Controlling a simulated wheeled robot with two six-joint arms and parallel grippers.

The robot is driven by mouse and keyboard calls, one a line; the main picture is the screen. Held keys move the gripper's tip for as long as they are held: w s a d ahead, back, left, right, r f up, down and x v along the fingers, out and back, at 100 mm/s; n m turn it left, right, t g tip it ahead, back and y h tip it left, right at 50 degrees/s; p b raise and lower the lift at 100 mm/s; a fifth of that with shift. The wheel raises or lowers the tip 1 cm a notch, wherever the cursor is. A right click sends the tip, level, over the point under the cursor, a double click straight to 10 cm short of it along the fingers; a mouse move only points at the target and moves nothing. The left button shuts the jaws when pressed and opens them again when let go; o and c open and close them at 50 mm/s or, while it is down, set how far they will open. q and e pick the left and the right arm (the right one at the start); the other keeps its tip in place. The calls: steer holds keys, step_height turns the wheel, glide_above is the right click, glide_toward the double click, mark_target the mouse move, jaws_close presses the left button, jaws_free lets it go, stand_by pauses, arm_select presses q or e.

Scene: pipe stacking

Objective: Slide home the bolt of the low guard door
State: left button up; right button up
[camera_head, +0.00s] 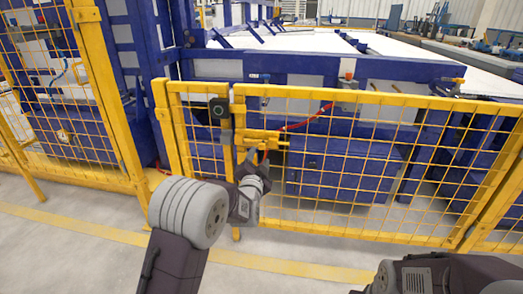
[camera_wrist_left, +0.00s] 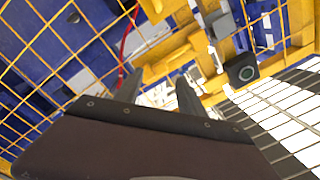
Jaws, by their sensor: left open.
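The low guard door (camera_head: 350,165) is a yellow frame with yellow mesh, upright in the middle of the head view. Its yellow bolt (camera_head: 264,136) lies across the upright bars near the door's left edge. In the left wrist view the yellow bolt assembly (camera_wrist_left: 175,56) is just beyond the fingertips. My left gripper (camera_head: 252,157) is in front of the door, just below the bolt. In the left wrist view its two fingers (camera_wrist_left: 158,84) stand apart with nothing seen between them. I cannot tell whether a fingertip touches the bolt. My right gripper is out of view.
A dark box with a round button (camera_head: 217,111) sits left of the bolt and also shows in the left wrist view (camera_wrist_left: 241,69). Taller yellow fencing (camera_head: 108,95) stands at left. Blue machinery (camera_head: 340,170) is behind the mesh. The floor (camera_head: 80,250) in front is clear.

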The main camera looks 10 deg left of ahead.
mark_target(261, 146)
arm_select(q)
steer(key=w, duration=0.1)
steer(key=w+p, duration=0.2)
steer(key=shift+w+a+r, duration=0.15)
steer(key=shift+w+r, duration=0.15)
steer(key=shift+w, duration=0.1)
steer(key=w+b, duration=0.2)
steer(key=w, duration=0.1)
steer(key=shift+w+f+b, duration=0.25)
steer(key=shift+f+b, duration=0.1)
steer(key=shift+f, duration=0.05)
steer(key=shift+w, duration=0.25)
steer(key=shift+r, duration=0.15)
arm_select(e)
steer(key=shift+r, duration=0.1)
arm_select(q)
jaws_close()
steer(key=shift+a+r, duration=0.1)
steer(key=shift+r, duration=0.25)
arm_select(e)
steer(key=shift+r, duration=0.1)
